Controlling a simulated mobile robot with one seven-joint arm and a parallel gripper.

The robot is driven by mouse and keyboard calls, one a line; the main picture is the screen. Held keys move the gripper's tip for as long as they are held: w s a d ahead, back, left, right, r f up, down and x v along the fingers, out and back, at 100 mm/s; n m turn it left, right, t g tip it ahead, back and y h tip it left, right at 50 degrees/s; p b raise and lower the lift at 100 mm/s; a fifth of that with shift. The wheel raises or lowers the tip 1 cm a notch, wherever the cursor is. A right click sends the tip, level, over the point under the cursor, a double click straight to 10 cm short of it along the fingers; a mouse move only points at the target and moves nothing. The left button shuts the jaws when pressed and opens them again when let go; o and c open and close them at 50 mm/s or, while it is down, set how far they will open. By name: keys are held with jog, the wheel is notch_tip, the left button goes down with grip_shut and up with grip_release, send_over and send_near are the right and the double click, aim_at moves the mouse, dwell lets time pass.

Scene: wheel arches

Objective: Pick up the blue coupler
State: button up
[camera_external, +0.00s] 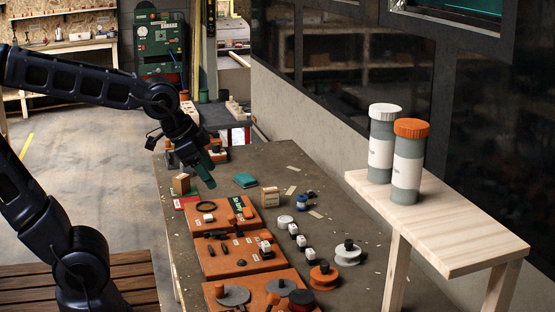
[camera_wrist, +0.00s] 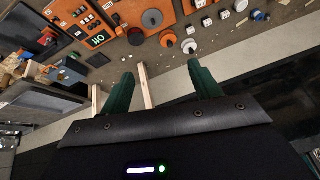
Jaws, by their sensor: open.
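The blue coupler (camera_external: 302,201) appears as a small, dark blue round piece with a pale part, on the grey-brown bench beyond a row of white cubes. In the wrist view, a small dark piece near the upper right edge (camera_wrist: 259,15) may be it, but its colour is unclear. My gripper (camera_external: 207,172) is above the bench's left side, well to the left of the coupler and apart from it. Its green fingers (camera_wrist: 160,68) are spread in the wrist view, with nothing held between them.
Orange trays (camera_external: 240,252) with parts fill the bench's left side. White cubes (camera_external: 301,242), a white disc (camera_external: 286,221) and a spool-like piece (camera_external: 347,254) are near the coupler. A wooden stand (camera_external: 450,235) with two jars is right.

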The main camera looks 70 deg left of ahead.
aim_at(298, 211)
jog(key=w+a+f+m+t+y, duration=0.1)
jog(key=w+a+f+m, duration=0.25)
jog(key=w+a, duration=0.45)
jog(key=w+a+f+m+t+y, duration=0.1)
jog(key=w+a+f+m+y, duration=0.2)
jog(key=w+a, duration=0.55)
jog(key=w+a+f+m+t, duration=0.1)
jog(key=w+a+f+m, duration=0.35)
jog(key=w+a, duration=0.35)
jog(key=w+a+f+m+t, duration=0.1)
jog(key=a+f+m, duration=0.5)
jog(key=f, duration=0.1)
jog(key=w+a+f+m+t, duration=0.1)
jog(key=w+a+f+m, duration=0.1)
jog(key=a+f+m, duration=0.4)
jog(key=w+a+f+m+t, duration=0.2)
jog(key=a+f+m, duration=0.5)
jog(key=shift+w+a+f+h, duration=0.25)
jog(key=shift+a+f+h, duration=0.05)
jog(key=shift+a+f, duration=0.1)
jog(key=shift+w+a+f+m, duration=0.1)
jog(key=shift+m, duration=0.2)
jog(key=x, duration=0.4)
jog(key=shift+w, duration=0.15)
jog(key=shift+d+f+x, duration=0.15)
jog(key=shift+x, duration=1.4)
jog(key=shift+d+f+x, duration=0.15)
jog(key=shift+f+x, duration=0.05)
jog(key=shift+x, duration=1.4)
